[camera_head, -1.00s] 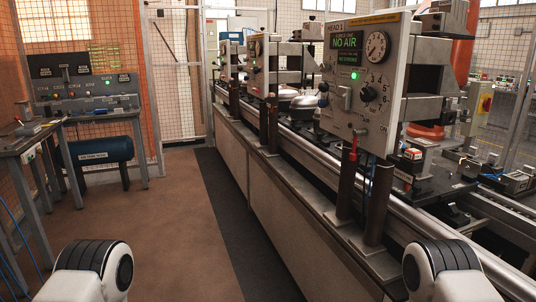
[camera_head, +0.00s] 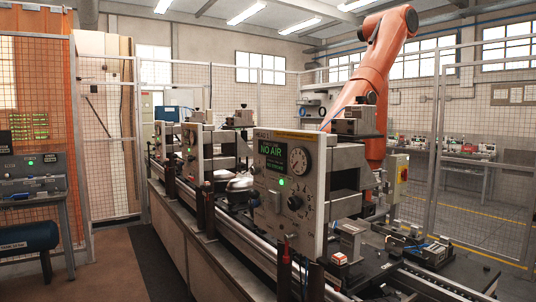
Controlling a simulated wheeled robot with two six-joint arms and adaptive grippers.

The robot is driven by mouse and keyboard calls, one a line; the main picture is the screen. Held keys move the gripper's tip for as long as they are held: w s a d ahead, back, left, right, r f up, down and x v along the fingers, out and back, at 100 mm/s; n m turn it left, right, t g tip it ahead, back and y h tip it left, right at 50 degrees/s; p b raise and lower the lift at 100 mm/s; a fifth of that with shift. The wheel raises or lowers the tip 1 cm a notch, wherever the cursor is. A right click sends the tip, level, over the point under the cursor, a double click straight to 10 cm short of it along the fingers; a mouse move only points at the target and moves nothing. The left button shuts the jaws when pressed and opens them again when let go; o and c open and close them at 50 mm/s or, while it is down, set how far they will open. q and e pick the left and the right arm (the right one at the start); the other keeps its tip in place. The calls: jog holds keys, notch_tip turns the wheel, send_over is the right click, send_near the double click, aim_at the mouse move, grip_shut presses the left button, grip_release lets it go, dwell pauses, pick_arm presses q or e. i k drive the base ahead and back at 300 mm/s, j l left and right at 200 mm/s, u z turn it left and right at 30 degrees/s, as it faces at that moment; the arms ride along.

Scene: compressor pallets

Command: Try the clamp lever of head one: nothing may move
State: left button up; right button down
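The head one panel (camera_head: 262,224) stands upright on the line, right of centre. Its dark display (camera_head: 272,155) reads "NO AIR" in green, with smaller green text below. A round white gauge (camera_head: 301,161), a lit green lamp (camera_head: 281,182), a pale lever or switch (camera_head: 274,201) and a black knob (camera_head: 294,202) sit on its face. A small red-topped handle (camera_head: 287,241) is at its lower edge. I cannot tell which of these is the clamp lever. Neither of my grippers is in view.
Similar heads (camera_head: 195,150) stand farther along the conveyor line (camera_head: 180,218). A large orange robot arm (camera_head: 372,80) rises behind head one. Mesh fencing (camera_head: 470,200) encloses the area at right. A control bench (camera_head: 35,190) and blue tank (camera_head: 25,237) are at left. The brown floor (camera_head: 115,265) is clear.

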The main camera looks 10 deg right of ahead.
aim_at(253, 193)
jog(key=i+j+z, duration=0.1)
jog(key=j+z, duration=0.75)
jog(key=j, duration=0.2)
